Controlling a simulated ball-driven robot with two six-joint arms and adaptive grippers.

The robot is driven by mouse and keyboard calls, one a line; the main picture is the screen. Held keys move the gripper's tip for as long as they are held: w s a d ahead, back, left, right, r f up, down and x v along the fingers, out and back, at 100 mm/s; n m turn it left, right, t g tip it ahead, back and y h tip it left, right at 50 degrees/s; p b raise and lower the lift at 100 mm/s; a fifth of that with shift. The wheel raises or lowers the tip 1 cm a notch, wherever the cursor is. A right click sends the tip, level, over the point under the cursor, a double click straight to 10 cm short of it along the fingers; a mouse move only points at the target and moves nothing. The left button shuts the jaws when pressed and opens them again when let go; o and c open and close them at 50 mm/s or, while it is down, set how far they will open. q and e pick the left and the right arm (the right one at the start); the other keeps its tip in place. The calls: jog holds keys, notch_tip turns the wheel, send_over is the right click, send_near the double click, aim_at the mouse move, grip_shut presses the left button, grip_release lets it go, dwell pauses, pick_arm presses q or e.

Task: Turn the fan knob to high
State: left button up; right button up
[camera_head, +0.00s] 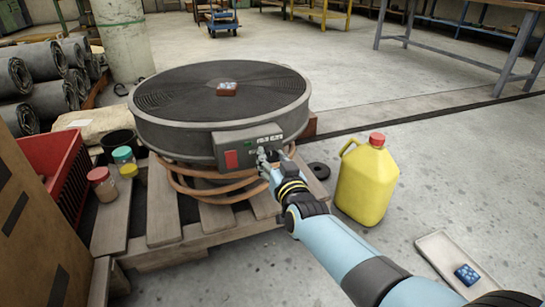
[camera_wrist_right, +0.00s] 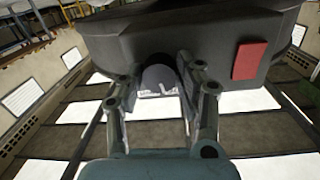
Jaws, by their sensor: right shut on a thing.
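The fan (camera_head: 215,85) is a large round grey drum lying flat on a wooden pallet. Its control box (camera_head: 247,140) faces front, with a red switch (camera_head: 231,159) at its left end; the switch also shows in the right wrist view (camera_wrist_right: 249,60). My right gripper (camera_head: 266,158) is at the right part of the box's front. In the right wrist view, its fingers stand on both sides of a dark rounded knob (camera_wrist_right: 158,76) and are shut on it. The knob's setting cannot be read. My left gripper is not in view.
A yellow jug (camera_head: 367,185) stands right of my right forearm. A shallow tray (camera_head: 437,245) lies on the floor at right. Jars (camera_head: 101,184) and a red crate (camera_head: 62,170) are at left. A small reddish block (camera_head: 227,89) lies on the fan. Open floor lies behind.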

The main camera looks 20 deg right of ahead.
jog(key=m, duration=0.4)
jog(key=shift+y+p, duration=0.4)
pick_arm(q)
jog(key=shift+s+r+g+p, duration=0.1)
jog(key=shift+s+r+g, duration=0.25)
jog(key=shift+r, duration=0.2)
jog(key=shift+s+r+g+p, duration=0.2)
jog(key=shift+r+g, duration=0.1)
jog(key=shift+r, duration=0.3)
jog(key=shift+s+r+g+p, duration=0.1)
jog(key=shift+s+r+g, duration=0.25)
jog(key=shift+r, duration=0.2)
pick_arm(e)
jog(key=shift+m, duration=1.3)
jog(key=o, duration=1.1)
jog(key=shift+o, duration=0.2)
jog(key=s+r, duration=0.1)
jog(key=s, duration=1.1)
jog(key=shift+d, duration=0.2)
